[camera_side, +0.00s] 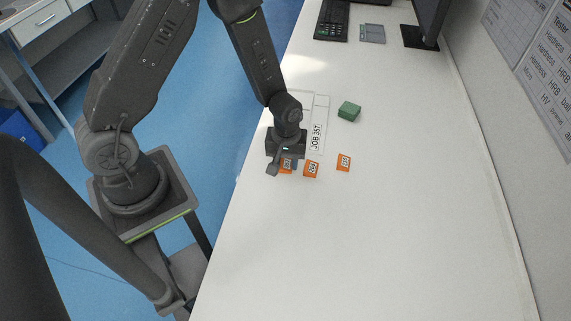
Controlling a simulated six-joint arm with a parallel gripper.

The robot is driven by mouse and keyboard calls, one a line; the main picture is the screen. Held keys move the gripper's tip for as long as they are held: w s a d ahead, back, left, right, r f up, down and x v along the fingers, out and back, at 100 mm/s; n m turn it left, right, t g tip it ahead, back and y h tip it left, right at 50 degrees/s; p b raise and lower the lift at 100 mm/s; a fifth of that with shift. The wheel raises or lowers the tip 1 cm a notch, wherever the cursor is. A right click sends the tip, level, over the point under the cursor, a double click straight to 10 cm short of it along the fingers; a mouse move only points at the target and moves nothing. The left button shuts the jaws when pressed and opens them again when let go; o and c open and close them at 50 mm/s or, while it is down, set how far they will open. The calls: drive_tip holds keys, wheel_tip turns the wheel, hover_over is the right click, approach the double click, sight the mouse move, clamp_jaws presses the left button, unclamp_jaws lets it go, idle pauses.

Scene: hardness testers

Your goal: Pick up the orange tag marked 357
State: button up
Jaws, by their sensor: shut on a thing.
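Three small orange tags with printed labels are at the front of the white table. The left tag (287,168) is partly hidden by my gripper (283,167). The middle tag (311,169) and the right tag (344,162) lie free on the table to the right of it. The numbers on the tags are too small to read with certainty. My gripper points down and is shut on the left tag, with its fingers on either side. I cannot tell whether that tag is touching the table. A sheet marked JOB 357 (318,125) lies just behind the tags.
A green block (349,111) sits behind the right tag. A keyboard (332,20), a grey flat item (372,33) and a monitor (430,22) are at the back. A wall runs along the right edge. The table's front and right middle are clear.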

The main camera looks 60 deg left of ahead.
drive_tip(key=shift+c, duration=0.8)
drive_tip(key=shift+r, duration=0.15)
